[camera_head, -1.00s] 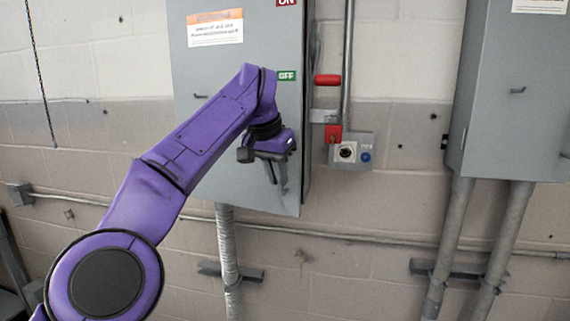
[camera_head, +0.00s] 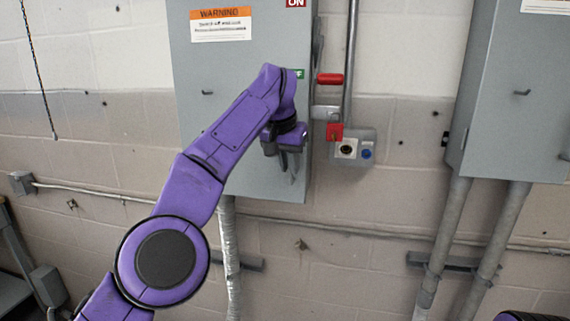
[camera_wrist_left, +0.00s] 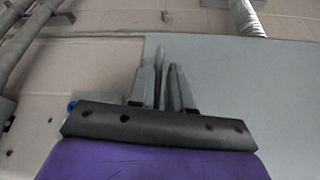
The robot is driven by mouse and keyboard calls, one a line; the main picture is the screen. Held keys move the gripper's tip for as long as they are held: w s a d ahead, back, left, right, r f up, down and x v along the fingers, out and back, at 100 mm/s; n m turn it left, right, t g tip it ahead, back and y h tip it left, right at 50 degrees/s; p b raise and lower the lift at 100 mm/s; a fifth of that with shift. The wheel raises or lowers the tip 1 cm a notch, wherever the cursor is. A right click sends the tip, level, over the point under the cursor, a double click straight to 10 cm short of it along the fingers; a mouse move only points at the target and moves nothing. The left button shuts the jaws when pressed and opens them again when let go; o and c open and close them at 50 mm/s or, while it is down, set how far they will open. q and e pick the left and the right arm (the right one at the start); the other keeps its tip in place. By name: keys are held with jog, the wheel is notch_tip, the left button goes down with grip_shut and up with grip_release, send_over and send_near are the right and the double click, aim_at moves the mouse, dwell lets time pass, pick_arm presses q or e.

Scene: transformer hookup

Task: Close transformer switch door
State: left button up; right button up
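The transformer switch box (camera_head: 240,110) is a grey cabinet on the wall, left of centre in the head view. Its front door looks flush with the box, though my left arm covers part of it. My left gripper (camera_head: 291,178) is at the lower right of the front, close to the right edge. In the left wrist view the fingers (camera_wrist_left: 160,72) stand a little apart near the grey panel (camera_wrist_left: 240,90); whether they touch it is unclear. My right gripper is out of view.
A small outlet box (camera_head: 355,150) and red piece (camera_head: 335,132) sit right of the switch box, beside a vertical conduit (camera_head: 350,50). Another grey cabinet (camera_head: 515,100) hangs at the right. A horizontal pipe (camera_head: 390,234) runs along the wall below.

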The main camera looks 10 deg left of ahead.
pick_arm(q)
jog(key=shift+w+d+f, duration=0.2)
jog(key=shift+w, duration=0.35)
jog(key=shift+w+d+f, duration=0.2)
jog(key=shift+w, duration=0.35)
jog(key=shift+s+a, duration=0.1)
jog(key=shift+s, duration=0.2)
jog(key=shift+a, duration=0.15)
jog(key=shift+r, duration=0.25)
jog(key=d+p+v, duration=0.1)
jog(key=p+v, duration=0.2)
jog(key=v, duration=0.7)
jog(key=shift+a, duration=0.5)
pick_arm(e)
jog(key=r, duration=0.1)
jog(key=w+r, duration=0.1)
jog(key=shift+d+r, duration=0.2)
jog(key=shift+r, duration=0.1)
pick_arm(q)
jog(key=shift+w, duration=0.1)
